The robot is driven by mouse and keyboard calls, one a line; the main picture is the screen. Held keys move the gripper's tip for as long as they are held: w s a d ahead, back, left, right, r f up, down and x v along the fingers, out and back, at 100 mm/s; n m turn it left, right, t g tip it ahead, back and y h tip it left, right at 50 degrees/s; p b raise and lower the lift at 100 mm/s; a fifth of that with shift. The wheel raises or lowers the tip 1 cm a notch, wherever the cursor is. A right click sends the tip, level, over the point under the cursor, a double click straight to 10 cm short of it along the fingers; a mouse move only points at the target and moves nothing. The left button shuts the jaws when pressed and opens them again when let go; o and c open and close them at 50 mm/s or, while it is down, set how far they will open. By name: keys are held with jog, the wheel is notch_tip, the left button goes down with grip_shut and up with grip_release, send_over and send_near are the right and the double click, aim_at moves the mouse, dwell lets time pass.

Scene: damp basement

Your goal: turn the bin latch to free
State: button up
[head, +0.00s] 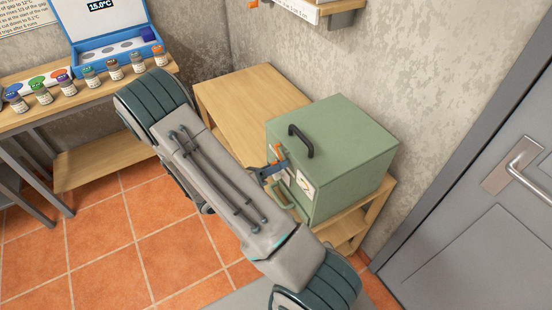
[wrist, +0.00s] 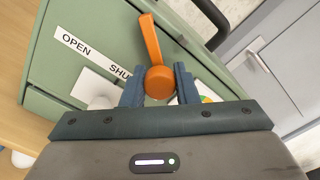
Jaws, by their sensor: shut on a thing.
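The green bin (head: 345,145) stands on a wooden bench, with a black handle (head: 301,140) on top. Its latch is an orange lever on a round orange hub (wrist: 159,82), on the bin's front face. In the wrist view the lever (wrist: 150,38) points up, leaning slightly left. A white label (wrist: 95,56) reading OPEN and SHUT lies left of it, its end partly hidden by the lever and gripper. My gripper (wrist: 158,88) is shut on the latch, its two blue fingers on either side of the hub. In the head view my arm partly hides the front face.
The wooden bench (head: 245,95) has bare top left of the bin. A grey door (head: 480,190) with a lever handle is at the right. At the left, a table holds several small bottles (head: 69,86) and a blue case (head: 110,35). Orange floor tiles (head: 90,230) are clear.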

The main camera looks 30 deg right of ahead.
jog(key=n+p, duration=0.3)
jog(key=n, duration=0.1)
jog(key=shift+r, duration=0.2)
jog(key=shift+f+n+p, duration=0.15)
jog(key=shift+n+p, duration=0.65)
jog(key=shift+n, duration=0.9)
jog(key=o, duration=1)
jog(key=shift+f, duration=0.1)
